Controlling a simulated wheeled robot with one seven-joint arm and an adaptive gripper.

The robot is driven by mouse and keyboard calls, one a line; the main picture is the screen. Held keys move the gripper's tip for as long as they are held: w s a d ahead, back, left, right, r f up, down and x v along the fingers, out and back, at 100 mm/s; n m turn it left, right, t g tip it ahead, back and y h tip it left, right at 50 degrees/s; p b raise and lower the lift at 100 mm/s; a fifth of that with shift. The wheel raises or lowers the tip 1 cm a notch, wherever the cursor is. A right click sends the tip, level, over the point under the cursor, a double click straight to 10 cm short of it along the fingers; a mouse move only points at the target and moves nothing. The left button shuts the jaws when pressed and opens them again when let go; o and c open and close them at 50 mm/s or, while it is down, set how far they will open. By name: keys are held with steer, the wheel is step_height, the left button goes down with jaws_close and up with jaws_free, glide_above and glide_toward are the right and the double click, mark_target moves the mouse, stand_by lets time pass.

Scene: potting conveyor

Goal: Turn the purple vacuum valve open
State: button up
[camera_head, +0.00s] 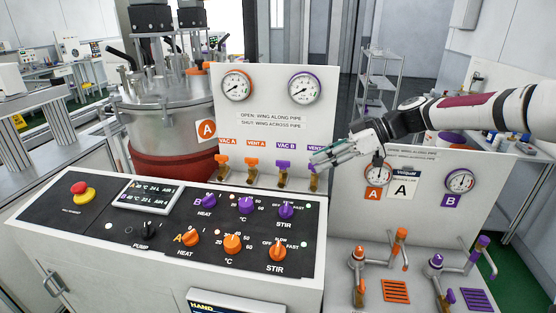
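The purple vacuum valve (282,164) is on the white panel under the purple "VAC B" label. Its purple wing looks crosswise to its short upright brass pipe, though it is small in view. My gripper (318,158) reaches in from the right, its fingertips to the right of this valve and apart from it. The fingertips are in front of the purple-labelled "VENT B" valve (314,182), which they partly hide. I cannot tell whether they touch it. The fingers look close together, but the gap between them is not clear.
Orange "VAC A" (222,160) and "VENT A" (252,162) valves stand left of the purple one. Two gauges and a sign are above. A sloped black control panel (180,228) with several knobs lies in front. Taps (395,255) stand at lower right.

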mark_target(284, 161)
steer(key=shift+t+y, duration=0.5)
steer(key=shift+y, duration=0.3)
steer(key=w+a+f, duration=0.1)
steer(key=a, duration=0.2)
steer(key=w+a+f+p, duration=0.1)
steer(key=w+a, duration=0.1)
steer(key=a, duration=0.1)
steer(key=w+a+f+p, duration=0.1)
steer(key=w+a+f, duration=0.1)
steer(key=a, duration=0.2)
jaws_close()
